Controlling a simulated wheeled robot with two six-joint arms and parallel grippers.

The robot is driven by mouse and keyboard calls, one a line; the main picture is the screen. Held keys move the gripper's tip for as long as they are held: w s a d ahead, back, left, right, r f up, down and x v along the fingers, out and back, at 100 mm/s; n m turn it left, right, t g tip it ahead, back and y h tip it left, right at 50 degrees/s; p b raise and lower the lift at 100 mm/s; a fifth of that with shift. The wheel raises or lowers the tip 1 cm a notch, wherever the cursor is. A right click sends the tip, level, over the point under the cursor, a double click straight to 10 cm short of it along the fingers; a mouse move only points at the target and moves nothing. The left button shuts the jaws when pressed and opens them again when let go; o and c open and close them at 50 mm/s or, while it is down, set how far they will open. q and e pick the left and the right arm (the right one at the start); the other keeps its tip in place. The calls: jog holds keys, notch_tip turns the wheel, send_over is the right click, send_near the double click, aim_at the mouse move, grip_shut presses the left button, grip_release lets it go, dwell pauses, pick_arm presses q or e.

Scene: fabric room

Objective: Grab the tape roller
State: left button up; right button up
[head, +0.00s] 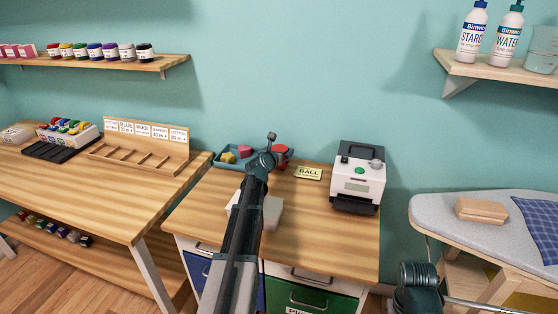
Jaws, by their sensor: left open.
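My left arm reaches over the middle wooden table (325,235), and its left gripper (271,138) is at the table's back edge, seen small and nearly end-on. It is open. Just right of it stands a small item with a red top (281,151), partly hidden by the gripper and wrist; it may be the tape roller, but I cannot tell. I cannot see whether the gripper touches it. A pale object (273,213) lies on the table, mostly hidden behind my left arm. My right arm shows at the lower right, with its gripper out of view.
A teal tray (230,164) with yellow and pink things is left of the gripper. A "BALL" card (308,173) and a white machine (358,180) stand to the right. A wooden rack (140,150) is on the left table. An ironing board (450,207) is at the right. The table's front right is clear.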

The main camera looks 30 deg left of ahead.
pick_arm(q)
jog(key=c, duration=1.3)
jog(key=shift+r, duration=0.1)
